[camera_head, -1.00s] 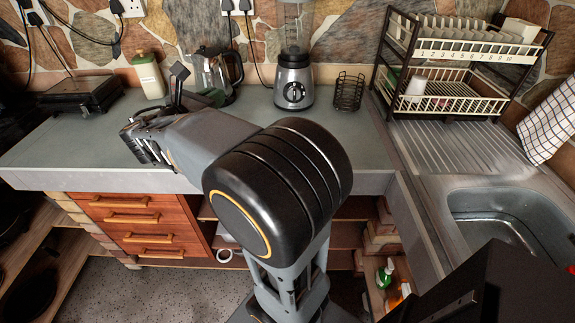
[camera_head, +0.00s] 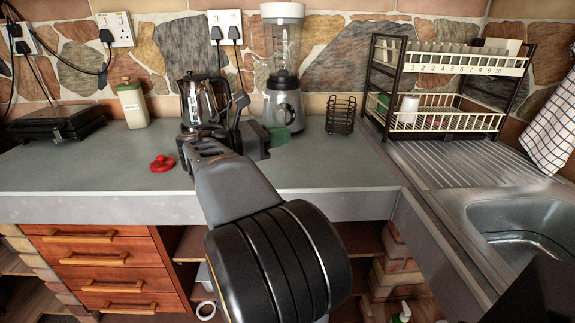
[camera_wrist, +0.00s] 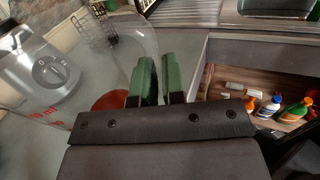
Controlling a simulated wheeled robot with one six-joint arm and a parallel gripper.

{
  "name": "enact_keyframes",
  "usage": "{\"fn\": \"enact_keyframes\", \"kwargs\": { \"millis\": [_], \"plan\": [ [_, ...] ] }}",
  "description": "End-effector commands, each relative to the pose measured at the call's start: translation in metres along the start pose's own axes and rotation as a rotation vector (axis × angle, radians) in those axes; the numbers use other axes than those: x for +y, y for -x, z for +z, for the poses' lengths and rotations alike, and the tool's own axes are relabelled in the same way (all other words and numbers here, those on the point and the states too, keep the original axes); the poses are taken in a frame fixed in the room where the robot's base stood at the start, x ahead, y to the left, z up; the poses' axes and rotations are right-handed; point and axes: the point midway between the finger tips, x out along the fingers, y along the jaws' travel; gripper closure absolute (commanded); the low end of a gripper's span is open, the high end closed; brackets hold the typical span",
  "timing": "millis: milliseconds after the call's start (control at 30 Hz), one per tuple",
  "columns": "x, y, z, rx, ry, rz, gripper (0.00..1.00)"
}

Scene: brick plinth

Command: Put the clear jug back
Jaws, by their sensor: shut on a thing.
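The clear jug (camera_wrist: 100,68) shows in the wrist view as a see-through curved wall with red markings, left of my fingers. My gripper (camera_wrist: 159,75) has green finger pads. It is shut on the jug, but which part of it lies between the pads is hard to tell. In the head view my gripper (camera_head: 277,136) is above the counter, in front of the blender base and right of the kettle. The jug cannot be made out clearly there. Through the jug, the wrist view shows a reddish-brown round patch that I cannot identify.
The blender (camera_head: 284,105) stands at the back, with the metal kettle (camera_head: 200,100) left of it. A wire holder (camera_head: 341,114) and dish rack (camera_head: 440,120) stand right. A red object (camera_head: 162,163) lies on the counter (camera_head: 90,175). The counter's left front is clear.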

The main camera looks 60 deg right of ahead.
Motion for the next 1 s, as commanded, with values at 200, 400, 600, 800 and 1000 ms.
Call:
{"fn": "enact_keyframes", "kwargs": {
  "millis": [200, 400, 600, 800, 1000],
  "plan": [
    [0.026, -0.028, -0.037, -0.002, 0.001, -0.002, 1.00],
    [0.037, -0.039, -0.056, -0.001, -0.001, 0.000, 1.00],
    [0.040, -0.043, -0.061, -0.001, -0.002, 0.002, 1.00],
    [0.045, -0.048, -0.081, -0.001, 0.001, 0.001, 1.00],
    [0.044, -0.048, -0.101, -0.001, -0.002, 0.002, 1.00]
  ]
}}
